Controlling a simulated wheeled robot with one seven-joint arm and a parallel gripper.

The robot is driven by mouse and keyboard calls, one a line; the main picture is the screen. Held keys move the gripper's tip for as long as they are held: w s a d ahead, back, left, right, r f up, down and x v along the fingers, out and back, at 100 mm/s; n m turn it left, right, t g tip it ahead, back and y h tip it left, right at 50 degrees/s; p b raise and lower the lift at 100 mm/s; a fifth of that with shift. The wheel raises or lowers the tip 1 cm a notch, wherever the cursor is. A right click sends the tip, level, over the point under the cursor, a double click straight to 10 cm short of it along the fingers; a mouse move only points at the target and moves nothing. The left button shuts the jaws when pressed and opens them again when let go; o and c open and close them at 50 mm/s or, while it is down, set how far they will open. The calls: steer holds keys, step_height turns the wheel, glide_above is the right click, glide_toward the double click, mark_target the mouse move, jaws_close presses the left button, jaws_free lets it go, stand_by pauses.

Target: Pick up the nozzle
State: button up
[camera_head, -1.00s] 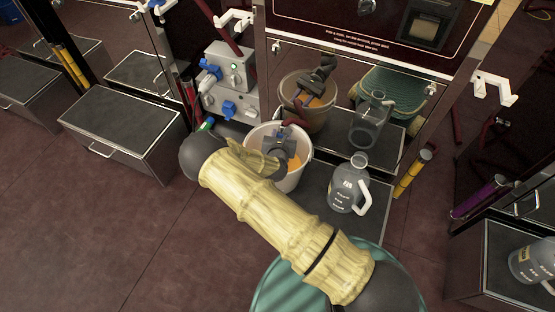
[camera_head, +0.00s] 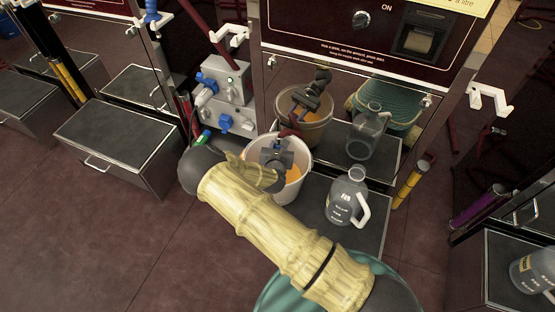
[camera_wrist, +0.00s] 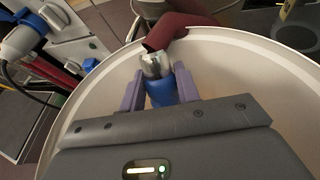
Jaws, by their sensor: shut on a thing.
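The nozzle, with a blue body (camera_wrist: 160,92) and a pale metal end (camera_wrist: 153,65), is between the purple fingers of my gripper (camera_wrist: 159,88) in the wrist view. My gripper is shut on it. In the head view my gripper (camera_head: 277,150) is over the white bucket (camera_head: 303,178), within its rim, and a bit of blue shows at its tip. A dark red hose (camera_wrist: 178,30) comes close to the metal end of the nozzle; I cannot tell whether they are joined. Orange liquid (camera_head: 293,173) shows in the bucket.
A clear jug (camera_head: 343,196) stands on the dark platform right of the bucket. A grey box with blue fittings (camera_head: 228,88) is behind left. The pump's mirror-like panel (camera_head: 350,90) is close behind the bucket. Open floor (camera_head: 80,220) lies left.

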step_height(320, 180, up, 10)
steer(key=p, duration=0.3)
steer(key=shift+s+f, duration=0.1)
jaws_close()
steer(key=shift+a, duration=0.1)
step_height(320, 180, up, 12)
steer(key=p, duration=1)
stand_by(0.8)
